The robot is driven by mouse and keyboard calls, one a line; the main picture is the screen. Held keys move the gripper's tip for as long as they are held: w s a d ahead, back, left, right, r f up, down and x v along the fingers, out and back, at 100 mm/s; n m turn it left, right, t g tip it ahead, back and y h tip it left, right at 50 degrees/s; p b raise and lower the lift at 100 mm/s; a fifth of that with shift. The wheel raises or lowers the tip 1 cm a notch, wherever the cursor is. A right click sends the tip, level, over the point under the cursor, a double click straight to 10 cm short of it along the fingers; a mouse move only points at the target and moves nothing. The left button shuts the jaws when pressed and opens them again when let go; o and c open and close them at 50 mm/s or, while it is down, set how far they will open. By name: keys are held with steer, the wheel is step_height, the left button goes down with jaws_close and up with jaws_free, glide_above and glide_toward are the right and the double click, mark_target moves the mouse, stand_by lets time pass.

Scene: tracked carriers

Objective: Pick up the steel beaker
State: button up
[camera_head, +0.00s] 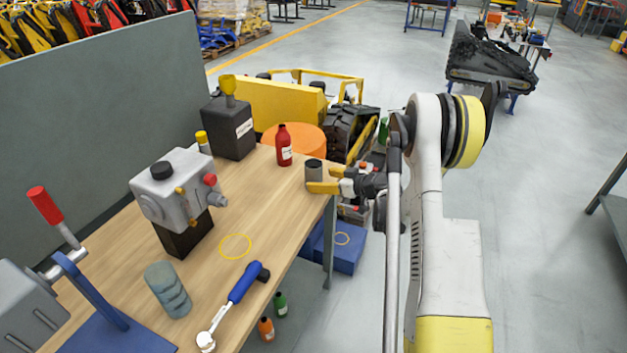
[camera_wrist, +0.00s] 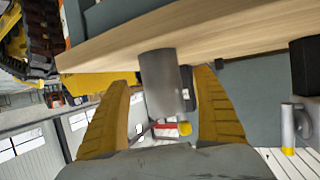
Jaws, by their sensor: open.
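The steel beaker (camera_head: 314,171) is a small grey cylinder with a dark open top. It stands upright near the right edge of the wooden workbench (camera_head: 282,222). My gripper (camera_head: 322,181) reaches in from the right at the beaker, its yellow fingers apart. One finger lies in front of the beaker's lower part and hides some of it. In the wrist view the beaker (camera_wrist: 162,84) shows between the two open fingers (camera_wrist: 158,95). A gap shows on its left side; the right finger is nearer. I cannot tell whether either finger touches it.
A red bottle (camera_head: 284,146) stands just left of the beaker. A dark container with a yellow top (camera_head: 231,128), a grey machine unit (camera_head: 176,191), a blue-handled tool (camera_head: 242,285) and a ribbed grey cylinder (camera_head: 167,289) are also on the bench. Bare wood surrounds a yellow ring (camera_head: 235,258).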

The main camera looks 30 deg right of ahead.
mark_target(319, 177)
steer(key=b+x, duration=0.1)
steer(key=x, duration=0.3)
steer(key=shift+w+a+r, duration=0.1)
steer(key=c, duration=1.5)
steer(key=shift+r, duration=0.2)
